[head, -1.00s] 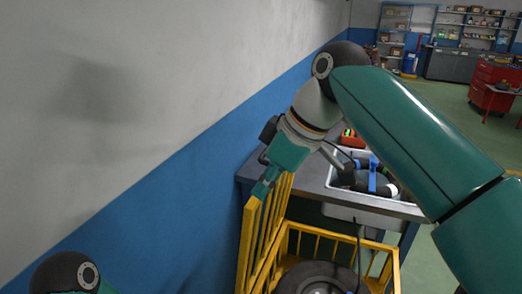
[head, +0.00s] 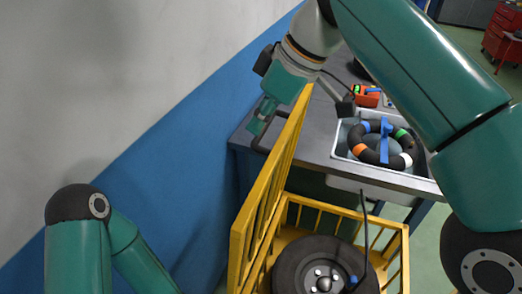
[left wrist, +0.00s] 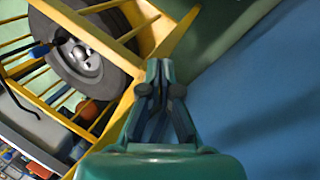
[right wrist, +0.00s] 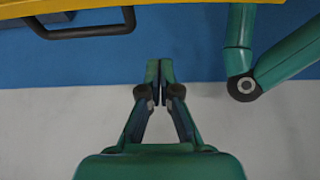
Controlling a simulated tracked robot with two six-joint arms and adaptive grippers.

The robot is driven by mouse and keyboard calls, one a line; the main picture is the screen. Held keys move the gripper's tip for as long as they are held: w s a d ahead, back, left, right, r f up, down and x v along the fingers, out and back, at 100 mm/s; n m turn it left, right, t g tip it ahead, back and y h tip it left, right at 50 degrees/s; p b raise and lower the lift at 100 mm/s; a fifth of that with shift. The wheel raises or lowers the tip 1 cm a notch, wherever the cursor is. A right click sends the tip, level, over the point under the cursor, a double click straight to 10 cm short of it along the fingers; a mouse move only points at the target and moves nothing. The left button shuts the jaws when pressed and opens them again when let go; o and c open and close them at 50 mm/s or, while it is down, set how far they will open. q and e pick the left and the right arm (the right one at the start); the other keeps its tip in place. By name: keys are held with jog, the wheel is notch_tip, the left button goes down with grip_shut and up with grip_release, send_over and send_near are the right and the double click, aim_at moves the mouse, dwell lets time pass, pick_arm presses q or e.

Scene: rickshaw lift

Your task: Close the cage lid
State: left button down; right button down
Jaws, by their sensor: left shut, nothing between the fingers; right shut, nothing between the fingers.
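The yellow cage (head: 350,215) stands at the bottom of the head view with a dark wheel (head: 320,268) inside. Its barred yellow lid (head: 268,195) is raised, steeply tilted along the wall side. A dark handle (head: 258,143) sticks out from the lid's wall-facing side; the right wrist view shows it too (right wrist: 85,31). My right gripper (head: 256,122) is shut and empty, on the wall side near the lid's upper end; in its wrist view it is apart from the handle. My left gripper (left wrist: 160,70) is shut and empty, close to a yellow cage rail (left wrist: 172,38); contact is unclear.
A dark bench (head: 310,140) with a sink (head: 345,130) stands behind the cage. A black ring with coloured bands (head: 358,155) lies in the sink, and a red bin (head: 367,97) is behind it. The blue and grey wall (head: 130,90) closes off the left side.

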notch_tip(320, 180, down, 8)
jog(key=b, duration=0.1)
jog(key=shift+d+r, duration=0.2)
jog(key=shift+r, duration=0.05)
dwell(0.4)
